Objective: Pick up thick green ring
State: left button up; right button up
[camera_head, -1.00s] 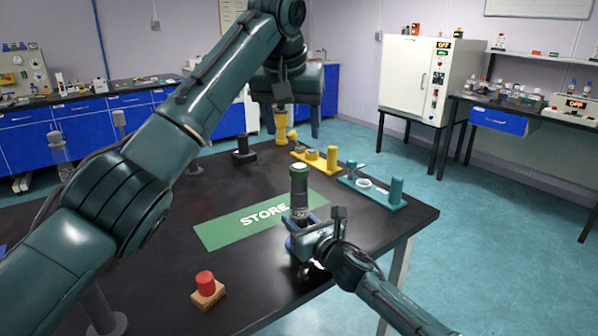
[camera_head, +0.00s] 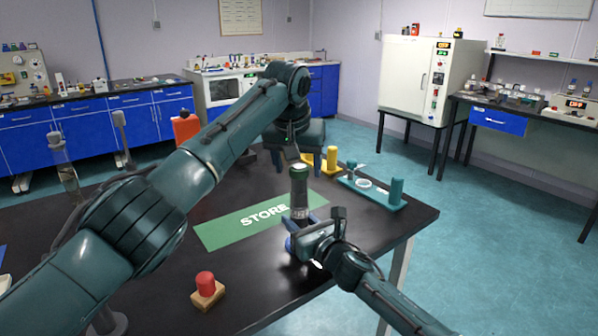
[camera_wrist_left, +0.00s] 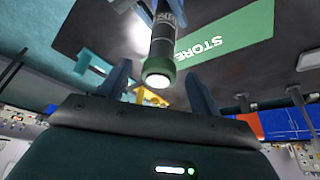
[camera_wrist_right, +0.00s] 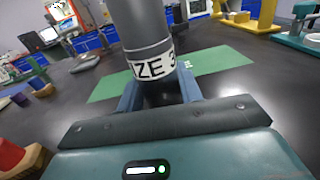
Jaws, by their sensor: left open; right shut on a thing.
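The thick green ring (camera_head: 299,174) is a dark green collar at the top of an upright dark grey cylinder (camera_head: 299,200) with a pale top. My right gripper (camera_head: 302,228) is shut on the cylinder low down, over the table. In the right wrist view the cylinder's lettered white band (camera_wrist_right: 150,66) faces me; the ring is out of frame. My left gripper (camera_head: 297,158) is open just above the ring. In the left wrist view the green ring (camera_wrist_left: 160,66) shows end-on between the open fingers; whether they touch it I cannot tell.
A green STORE mat (camera_head: 225,232) lies left of the cylinder. A teal stand (camera_head: 375,194) and a yellow stand (camera_head: 309,158) are behind it. A red-topped block (camera_head: 207,290) sits at the front left. The black table's front middle is clear.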

aim_at(299, 166)
pick_arm(q)
jog(key=shift+c, duration=0.3)
jog(key=c, duration=1)
pick_arm(e)
jog(key=shift+f, duration=0.1)
pick_arm(q)
jog(key=shift+o, duration=0.2)
jog(key=shift+r, duration=1.9)
jog(key=shift+s+f, duration=0.15)
jog(key=shift+s, duration=0.3)
jog(key=s+a, duration=0.4)
jog(key=s, duration=1.2)
jog(key=shift+w+d+r+v, duration=0.1)
jog(key=shift+w+v, duration=0.1)
jog(key=shift+v, duration=0.6)
jog(key=shift+w+d+r+v, duration=0.1)
jog(key=shift+w+v, duration=0.05)
jog(key=shift+v, duration=0.7)
jog(key=shift+w+v, duration=0.2)
jog(key=shift+v, duration=0.6)
